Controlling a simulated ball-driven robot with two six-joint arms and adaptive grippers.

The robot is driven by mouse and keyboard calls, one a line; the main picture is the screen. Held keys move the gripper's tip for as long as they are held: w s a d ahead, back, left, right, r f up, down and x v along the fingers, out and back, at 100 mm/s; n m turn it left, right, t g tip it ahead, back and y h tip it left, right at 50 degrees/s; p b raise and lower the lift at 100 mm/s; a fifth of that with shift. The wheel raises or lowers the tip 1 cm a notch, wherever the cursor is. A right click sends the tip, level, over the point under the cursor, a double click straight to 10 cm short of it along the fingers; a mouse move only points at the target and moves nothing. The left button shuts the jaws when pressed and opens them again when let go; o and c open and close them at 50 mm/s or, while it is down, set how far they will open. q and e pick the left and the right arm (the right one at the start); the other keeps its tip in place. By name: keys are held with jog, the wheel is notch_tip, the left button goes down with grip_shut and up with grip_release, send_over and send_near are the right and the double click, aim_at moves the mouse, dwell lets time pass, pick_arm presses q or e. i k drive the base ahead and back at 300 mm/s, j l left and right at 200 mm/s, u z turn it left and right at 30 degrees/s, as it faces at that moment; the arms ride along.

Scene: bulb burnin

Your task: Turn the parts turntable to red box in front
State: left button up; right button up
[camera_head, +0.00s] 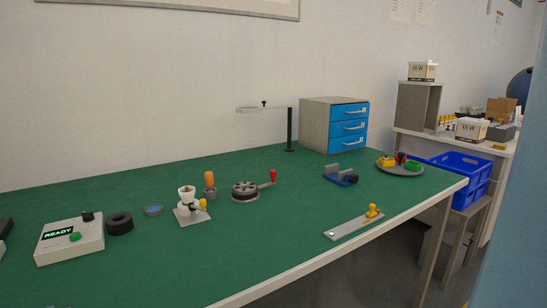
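The parts turntable (393,170) is a grey round plate at the far right end of the green bench, near its front corner. A yellow box (387,161) sits on its left side and a green box (413,167) on its right side. A small red box (401,157) with something dark beside it shows between them, towards the back; it is small and partly hidden. Neither of my grippers is in view, and nothing touches the turntable.
A blue clamp-like fixture (341,177) stands left of the turntable. A cabinet with blue drawers (349,127) is behind. A grey plate with a yellow knob (356,224) lies by the front edge. A control box reading READY (70,240) is at left. Blue crates (462,166) stand beyond the bench.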

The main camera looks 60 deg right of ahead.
aim_at(399, 165)
jog(key=z, duration=2.7)
jog(key=i+u, duration=0.15)
jog(key=u, duration=0.25)
jog(key=i+l+u, duration=0.15)
jog(key=u, duration=0.2)
